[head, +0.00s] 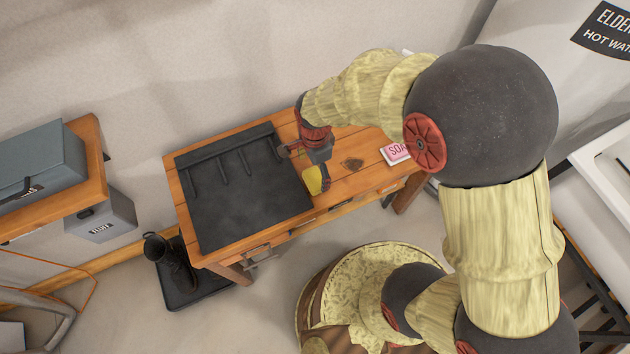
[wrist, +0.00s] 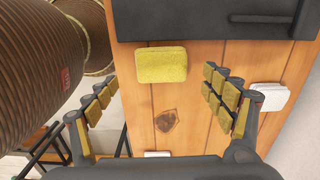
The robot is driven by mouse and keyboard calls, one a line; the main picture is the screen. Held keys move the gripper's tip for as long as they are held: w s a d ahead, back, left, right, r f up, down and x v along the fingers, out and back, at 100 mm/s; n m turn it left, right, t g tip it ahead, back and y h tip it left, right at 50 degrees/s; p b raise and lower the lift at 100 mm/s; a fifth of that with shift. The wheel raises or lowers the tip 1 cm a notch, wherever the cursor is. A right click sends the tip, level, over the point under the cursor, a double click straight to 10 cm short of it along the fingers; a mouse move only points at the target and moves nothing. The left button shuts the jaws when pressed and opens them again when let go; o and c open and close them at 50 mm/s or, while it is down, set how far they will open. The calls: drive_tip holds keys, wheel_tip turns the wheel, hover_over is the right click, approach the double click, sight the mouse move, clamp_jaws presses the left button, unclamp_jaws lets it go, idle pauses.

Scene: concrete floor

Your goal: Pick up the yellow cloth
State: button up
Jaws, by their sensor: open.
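The yellow cloth (wrist: 161,64) looks like a small, thick folded pad lying flat on a wooden table, just beside the edge of a dark mat. In the head view the cloth (head: 315,181) shows at the mat's right edge, partly beside my gripper. My gripper (wrist: 160,98) is open and empty, with its padded fingers wide apart. In the wrist view the cloth lies beyond the fingertips, between the two fingers' lines and left of the right finger. It appears untouched. In the head view my gripper (head: 309,152) hangs over the table by the cloth.
The dark mat (head: 240,195) covers the table's left part. A pink-and-white soap box (head: 396,152) lies at the right. In the wrist view a white object (wrist: 270,97) lies outside the right finger. Bare wood (head: 350,180) lies between cloth and soap box. A wall stands behind.

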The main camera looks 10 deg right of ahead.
sight(315, 178)
wheel_tip(315, 178, down, 6)
drive_tip(key=b, duration=0.2)
drive_tip(key=shift+w+b, duration=0.1)
drive_tip(key=shift+b, duration=0.3)
drive_tip(key=shift+c, duration=1.4)
drive_tip(key=c, duration=0.9)
